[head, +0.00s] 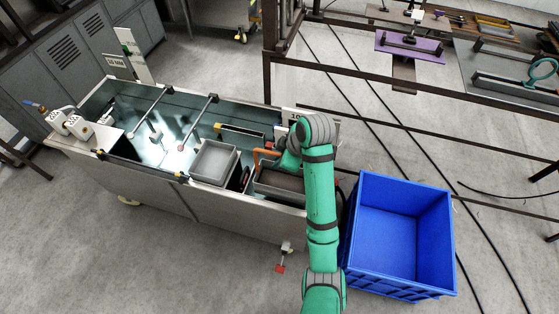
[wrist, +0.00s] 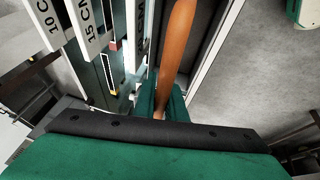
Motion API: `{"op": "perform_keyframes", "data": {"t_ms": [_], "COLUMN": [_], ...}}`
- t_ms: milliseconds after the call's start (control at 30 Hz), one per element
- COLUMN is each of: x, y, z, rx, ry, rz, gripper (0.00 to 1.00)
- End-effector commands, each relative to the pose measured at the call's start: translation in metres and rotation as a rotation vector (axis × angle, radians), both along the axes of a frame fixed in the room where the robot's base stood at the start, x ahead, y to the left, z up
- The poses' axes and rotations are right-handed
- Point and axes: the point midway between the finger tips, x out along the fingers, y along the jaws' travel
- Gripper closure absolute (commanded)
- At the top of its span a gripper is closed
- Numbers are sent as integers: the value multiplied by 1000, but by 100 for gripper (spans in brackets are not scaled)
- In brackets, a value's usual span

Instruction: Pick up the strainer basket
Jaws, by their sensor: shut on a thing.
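I cannot tell whether the basket rests in the tank or hangs slightly clear.
A light grey bin (head: 213,162) sits on the tank (head: 130,175) left of the basket. A large empty blue crate (head: 400,235) stands on the floor to the right. A dark metal frame (head: 400,130) is behind. Signs with length markings (wrist: 85,25) stand beside the gripper.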

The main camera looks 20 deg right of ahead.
Motion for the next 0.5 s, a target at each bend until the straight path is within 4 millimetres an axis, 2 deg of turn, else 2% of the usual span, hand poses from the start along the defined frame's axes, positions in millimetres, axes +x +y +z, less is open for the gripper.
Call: {"op": "perform_keyframes", "data": {"t_ms": [33, 500], "x": [2, 0], "y": [-4, -2], "z": [12, 84], "rx": [-8, -7], "ry": [-11, -5], "rz": [-1, 0], "gripper": [100, 100]}}
